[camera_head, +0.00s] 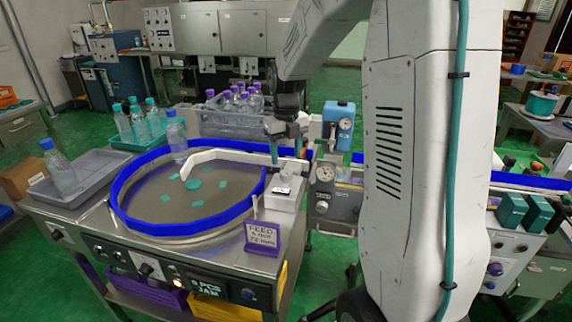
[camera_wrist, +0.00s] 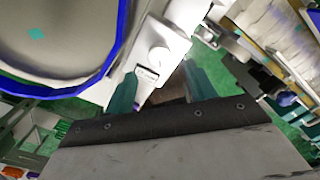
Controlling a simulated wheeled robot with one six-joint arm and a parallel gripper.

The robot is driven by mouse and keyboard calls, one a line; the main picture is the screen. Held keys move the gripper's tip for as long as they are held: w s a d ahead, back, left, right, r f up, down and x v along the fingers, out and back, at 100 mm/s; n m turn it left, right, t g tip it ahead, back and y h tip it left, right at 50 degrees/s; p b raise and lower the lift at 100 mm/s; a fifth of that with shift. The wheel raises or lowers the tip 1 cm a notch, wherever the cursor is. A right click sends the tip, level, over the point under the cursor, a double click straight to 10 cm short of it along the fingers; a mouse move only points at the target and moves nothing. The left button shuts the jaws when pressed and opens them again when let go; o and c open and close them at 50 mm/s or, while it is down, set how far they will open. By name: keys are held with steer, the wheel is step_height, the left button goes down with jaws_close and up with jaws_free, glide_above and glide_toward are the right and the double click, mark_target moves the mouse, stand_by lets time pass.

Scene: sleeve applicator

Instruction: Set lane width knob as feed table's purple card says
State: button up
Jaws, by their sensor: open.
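The purple card (camera_head: 262,238) stands at the front right corner of the feed table (camera_head: 180,254). Its top line reads FEED and its bottom line looks like 72 mm; the middle line is too small to be sure of. A white block (camera_head: 284,194) sits at the right edge of the round table. In the wrist view, the white block (camera_wrist: 178,46) carries a round pale knob (camera_wrist: 159,55) and a small display or label (camera_wrist: 147,73), unreadable. My gripper (camera_head: 286,150) is open above the block, its teal fingers apart and empty; the wrist view shows both fingertips (camera_wrist: 160,84).
A blue rim (camera_head: 150,232) circles the round table, with a white curved guide (camera_head: 225,156) across it. A crate of purple-capped bottles (camera_head: 236,103) stands behind; a grey tray (camera_head: 98,165) is left.

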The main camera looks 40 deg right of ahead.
steer(key=shift+r, duration=1.25)
